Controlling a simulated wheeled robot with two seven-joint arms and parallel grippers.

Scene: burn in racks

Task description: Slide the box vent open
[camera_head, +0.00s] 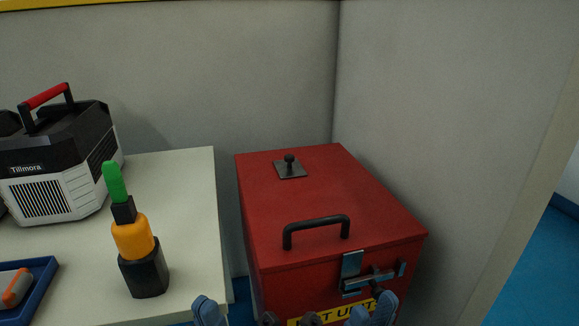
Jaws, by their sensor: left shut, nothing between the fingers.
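The red metal box (330,205) stands right of the white table, lid down. A small dark square plate (283,174) with an upright black knob (290,160) lies on its top near the back; this looks like the vent. Whether an opening lies under the plate is hidden. My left gripper (209,311) shows at the bottom edge, shut and empty, in front of the box and left of it. My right gripper (373,313) shows at the bottom edge by the box's front latch, mostly cut off; its jaws are unclear. Both are far from the knob.
A black handle (316,222) rises from the lid's front, and a metal latch (352,272) is on the front face. Grey walls stand close behind and right of the box. The white table (190,205) holds a Tillmora unit (60,170), a green-tipped orange tool (132,238) and a blue tray (42,275).

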